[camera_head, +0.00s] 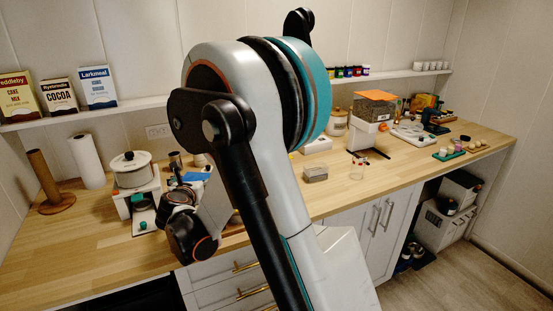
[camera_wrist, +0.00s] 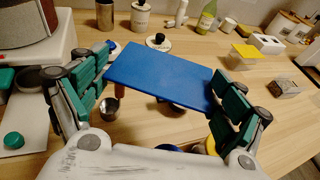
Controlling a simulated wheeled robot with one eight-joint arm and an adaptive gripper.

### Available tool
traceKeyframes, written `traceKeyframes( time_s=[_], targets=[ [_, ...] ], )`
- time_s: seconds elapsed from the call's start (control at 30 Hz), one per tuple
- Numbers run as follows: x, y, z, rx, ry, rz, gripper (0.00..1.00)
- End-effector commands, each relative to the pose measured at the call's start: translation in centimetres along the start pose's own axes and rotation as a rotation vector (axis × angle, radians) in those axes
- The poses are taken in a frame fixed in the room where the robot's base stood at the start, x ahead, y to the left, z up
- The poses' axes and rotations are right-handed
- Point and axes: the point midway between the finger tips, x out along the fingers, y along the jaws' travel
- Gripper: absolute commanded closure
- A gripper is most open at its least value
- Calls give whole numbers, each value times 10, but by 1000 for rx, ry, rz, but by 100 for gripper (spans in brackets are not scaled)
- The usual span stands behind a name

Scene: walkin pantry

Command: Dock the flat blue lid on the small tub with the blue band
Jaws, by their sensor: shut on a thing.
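The flat blue lid (camera_wrist: 163,76) is a rectangular panel held between the green-padded fingers of my gripper (camera_wrist: 164,62) in the wrist view. The fingers are shut on its left and right edges. The lid is above the wooden counter and hides part of what lies below. In the head view the lid (camera_head: 196,176) shows as a small blue patch beside my arm. I cannot make out the small tub with the blue band for certain. A bit of blue (camera_wrist: 168,148) shows at the bottom of the wrist view, mostly hidden by my gripper.
A small metal bowl (camera_wrist: 109,109) stands below the lid's left end. A metal cup (camera_wrist: 105,15), a white canister (camera_wrist: 140,17) and a green bottle (camera_wrist: 207,18) stand behind. A yellow lid (camera_wrist: 247,52) and a clear box (camera_wrist: 285,88) are at right. A white pot (camera_head: 131,172) stands left.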

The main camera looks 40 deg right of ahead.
Motion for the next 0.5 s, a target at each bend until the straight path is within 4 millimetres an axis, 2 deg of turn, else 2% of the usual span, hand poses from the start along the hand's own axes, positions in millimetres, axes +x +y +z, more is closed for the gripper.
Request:
traceKeyframes(
  time_s=[0.03, 0.2, 0.37, 0.5],
  targets=[
    [26, -7, 7, 15, 1, -50, 25],
    [102, -37, 30, 68, 0, -223, 25],
    [165, -79, 50, 120, 0, -393, 25],
    [212, -126, 67, 168, 0, -545, 25]
  ],
)
